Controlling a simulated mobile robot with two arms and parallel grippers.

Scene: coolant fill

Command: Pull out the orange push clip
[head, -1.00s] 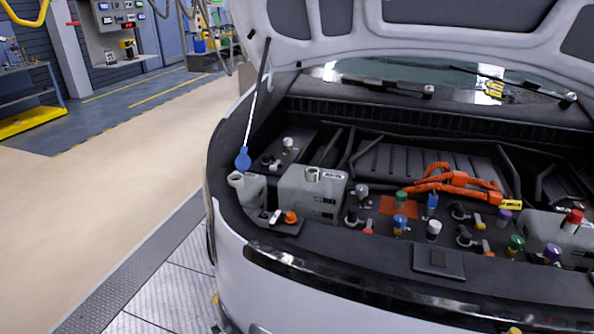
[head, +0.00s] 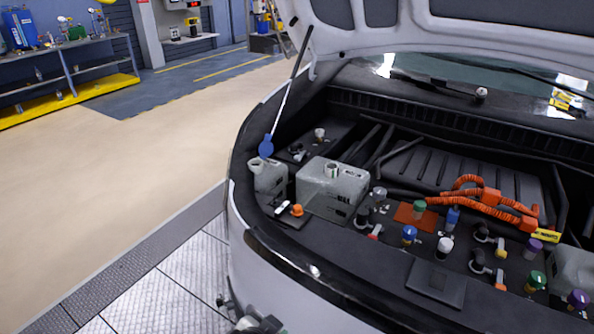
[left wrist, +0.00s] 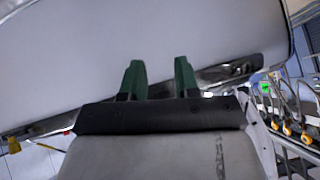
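A small orange piece (head: 296,209), which looks like the orange push clip, sits upright on a dark bracket at the near left of the engine bay, beside a small white part (head: 282,207). It is in front of the grey tank (head: 332,190). My left gripper shows in the left wrist view (left wrist: 159,78), with two green fingers apart and nothing between them. A pale, smooth body panel (left wrist: 90,55) fills the view beyond the fingers. Part of my left arm shows at the bottom edge of the head view, outside the car and well below the clip. My right gripper is not in view.
The raised hood (head: 450,28) and its prop rod (head: 285,100) overhang the bay at left. The front bumper edge (head: 300,262) lies between my arm and the bay. The floor at left is clear.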

